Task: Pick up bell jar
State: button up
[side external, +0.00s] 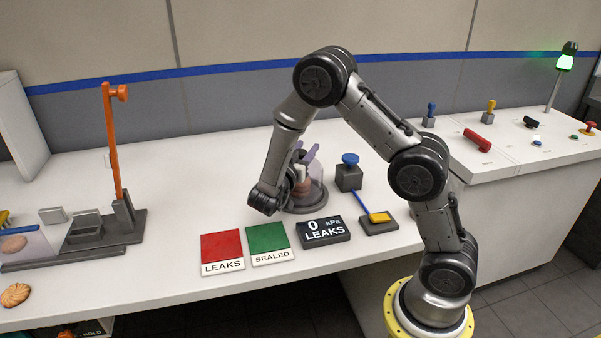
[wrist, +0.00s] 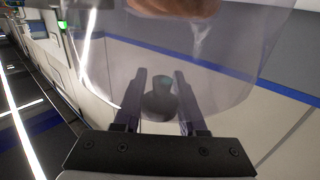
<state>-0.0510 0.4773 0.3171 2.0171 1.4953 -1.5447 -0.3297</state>
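The bell jar (side external: 320,192) is a clear dome standing on a dark round base in the side view, with something brown inside it. In the wrist view its clear wall (wrist: 100,50) fills much of the upper picture, with a brown biscuit-like thing at the top edge. In the wrist view the fingers (wrist: 159,75) stand either side of a dark round knob (wrist: 158,106). Whether they press on the knob I cannot tell. My wrist hides the jar's left side.
The LEAKS display (side external: 323,232), green pad (side external: 268,239) and red pad (side external: 221,247) lie in front. An orange post (side external: 113,145) stands left; bare counter lies between.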

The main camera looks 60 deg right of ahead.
grip_shut()
dwell(0.9)
